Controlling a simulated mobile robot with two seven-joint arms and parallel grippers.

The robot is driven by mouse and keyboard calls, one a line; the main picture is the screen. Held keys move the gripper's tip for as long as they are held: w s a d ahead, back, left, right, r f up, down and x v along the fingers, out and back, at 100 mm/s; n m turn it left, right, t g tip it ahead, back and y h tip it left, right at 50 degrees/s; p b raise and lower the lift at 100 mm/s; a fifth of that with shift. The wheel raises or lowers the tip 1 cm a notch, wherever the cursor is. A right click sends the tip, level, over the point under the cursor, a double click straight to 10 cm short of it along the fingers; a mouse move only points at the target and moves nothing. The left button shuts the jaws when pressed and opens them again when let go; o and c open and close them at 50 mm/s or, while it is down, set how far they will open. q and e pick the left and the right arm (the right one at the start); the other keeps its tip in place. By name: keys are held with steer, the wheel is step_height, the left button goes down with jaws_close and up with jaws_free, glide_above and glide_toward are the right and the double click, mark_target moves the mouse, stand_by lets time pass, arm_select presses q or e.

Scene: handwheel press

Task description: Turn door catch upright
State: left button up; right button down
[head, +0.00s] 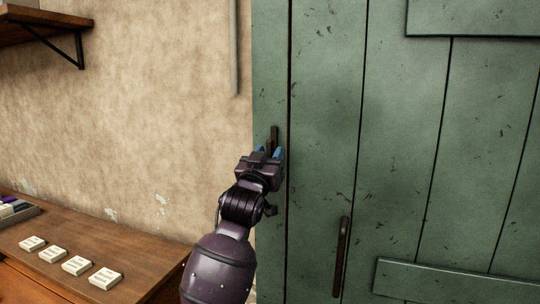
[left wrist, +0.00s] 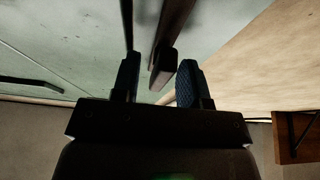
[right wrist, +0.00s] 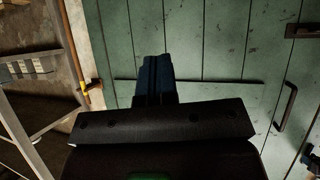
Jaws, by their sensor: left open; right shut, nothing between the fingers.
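The door catch (head: 274,134) is a dark brown bar near the left edge of the green door (head: 330,110). In the head view it looks about upright, its lower part hidden by my left gripper. My left gripper (head: 268,152) is open at the catch, with blue fingertips on either side of it. In the left wrist view the end of the catch (left wrist: 164,62) lies between the spread fingers (left wrist: 158,80), with gaps visible. My right gripper (right wrist: 155,75) is shut and empty in front of green planks; it is out of the head view.
A dark door handle (head: 341,257) hangs right of and below the catch. A wooden bench (head: 140,262) with several white blocks stands at lower left. A shelf (head: 40,22) is on the wall above. A ladder (right wrist: 28,90) shows at left in the right wrist view.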

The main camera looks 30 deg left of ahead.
arm_select(q)
steer(key=b+v, duration=0.1)
steer(key=v, duration=0.9)
arm_select(e)
steer(key=shift+s+f, duration=0.1)
steer(key=shift+f, duration=0.7)
